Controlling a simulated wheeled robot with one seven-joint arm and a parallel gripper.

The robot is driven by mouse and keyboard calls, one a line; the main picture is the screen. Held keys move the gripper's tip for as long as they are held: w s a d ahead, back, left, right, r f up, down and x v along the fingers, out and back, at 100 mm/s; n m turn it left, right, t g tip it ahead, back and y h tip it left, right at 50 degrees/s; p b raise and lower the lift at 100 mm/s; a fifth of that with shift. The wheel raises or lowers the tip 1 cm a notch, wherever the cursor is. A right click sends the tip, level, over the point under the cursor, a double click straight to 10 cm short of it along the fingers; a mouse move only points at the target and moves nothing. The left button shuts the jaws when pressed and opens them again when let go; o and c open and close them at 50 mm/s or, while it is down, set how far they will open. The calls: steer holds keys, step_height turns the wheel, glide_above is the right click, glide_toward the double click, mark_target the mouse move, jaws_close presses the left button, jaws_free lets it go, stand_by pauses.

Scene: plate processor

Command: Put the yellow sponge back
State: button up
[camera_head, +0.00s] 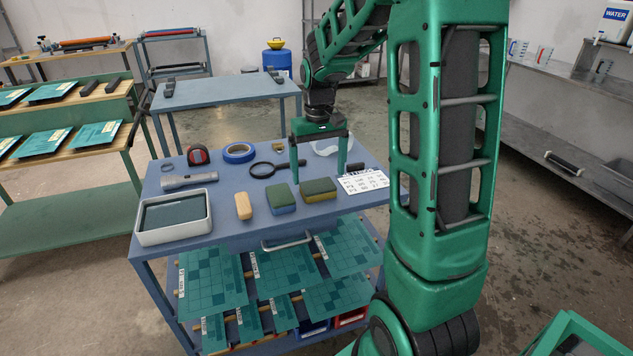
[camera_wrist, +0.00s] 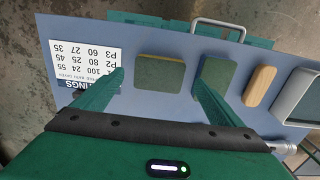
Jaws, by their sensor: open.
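The yellow sponge (camera_head: 318,191), with a dark green top and yellow lower side, lies on the blue cart top (camera_head: 225,218). In the wrist view the yellow sponge (camera_wrist: 160,72) appears between my two fingers. My gripper (camera_head: 318,174) is open and empty, pointing down just behind the sponges in the head view; its exact height is hard to tell. A blue sponge with a green top (camera_head: 281,199) lies to the left of the yellow one. In the wrist view my gripper (camera_wrist: 158,80) has its right finger overlapping this blue sponge (camera_wrist: 217,78).
A tan block (camera_head: 243,206) and a grey tray (camera_head: 174,218) lie to the left. A white printed card (camera_head: 363,182) lies to the right. A magnifier (camera_head: 268,169), blue tape (camera_head: 239,152) and flashlight (camera_head: 189,181) lie behind. Teal plates (camera_head: 212,282) fill the lower shelves.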

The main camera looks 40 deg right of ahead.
mark_target(318, 187)
step_height(318, 187, up, 6)
steer(key=s+a+f+m, duration=0.1)
steer(key=s, duration=1.3)
steer(key=s+a+f+m, duration=0.1)
steer(key=s+f+m, duration=0.1)
steer(key=s, duration=1.2)
steer(key=shift+a, duration=0.3)
